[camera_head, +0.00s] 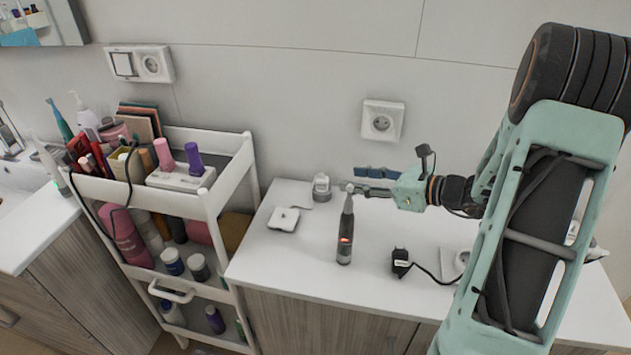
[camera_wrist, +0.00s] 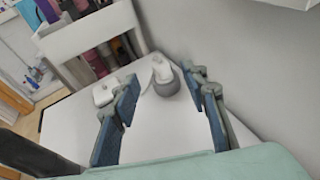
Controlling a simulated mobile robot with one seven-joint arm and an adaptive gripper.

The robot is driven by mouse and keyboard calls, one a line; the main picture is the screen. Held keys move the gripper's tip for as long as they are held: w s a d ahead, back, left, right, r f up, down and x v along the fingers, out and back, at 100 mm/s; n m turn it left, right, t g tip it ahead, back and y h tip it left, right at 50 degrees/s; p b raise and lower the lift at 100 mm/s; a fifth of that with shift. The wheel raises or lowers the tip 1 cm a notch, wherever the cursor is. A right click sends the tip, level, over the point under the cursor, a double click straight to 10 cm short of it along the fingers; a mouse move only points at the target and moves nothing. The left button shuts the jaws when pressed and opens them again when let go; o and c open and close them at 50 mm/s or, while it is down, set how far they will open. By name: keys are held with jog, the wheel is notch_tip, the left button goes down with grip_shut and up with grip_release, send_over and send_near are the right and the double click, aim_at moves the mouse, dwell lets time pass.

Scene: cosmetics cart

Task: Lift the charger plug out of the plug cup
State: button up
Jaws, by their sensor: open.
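The plug cup (camera_head: 321,195) is a small grey cup standing at the back of the white counter. A white charger plug (camera_head: 321,180) sits in it and sticks up above the rim. In the wrist view, the plug (camera_wrist: 162,70) leans in the grey cup (camera_wrist: 167,88), beyond and between my fingertips. My gripper (camera_head: 354,180) is open and empty, pointing left toward the cup and just to its right. The blue fingers also show in the wrist view (camera_wrist: 163,84), one on each side. The plug's lower part is hidden by the cup.
An electric toothbrush (camera_head: 345,238) stands upright in front of my gripper. A flat white square device (camera_head: 284,219) lies left of the cup. A black plug with cord (camera_head: 400,263) lies at the right. The cosmetics cart (camera_head: 233,178) stands left; the wall is close behind.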

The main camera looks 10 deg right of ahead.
aim_at(323, 175)
jog(key=x, duration=0.5)
jog(key=shift+a, duration=0.1)
jog(key=x, duration=0.5)
jog(key=shift+a+p, duration=0.25)
jog(key=shift+p, duration=0.15)
grip_shut()
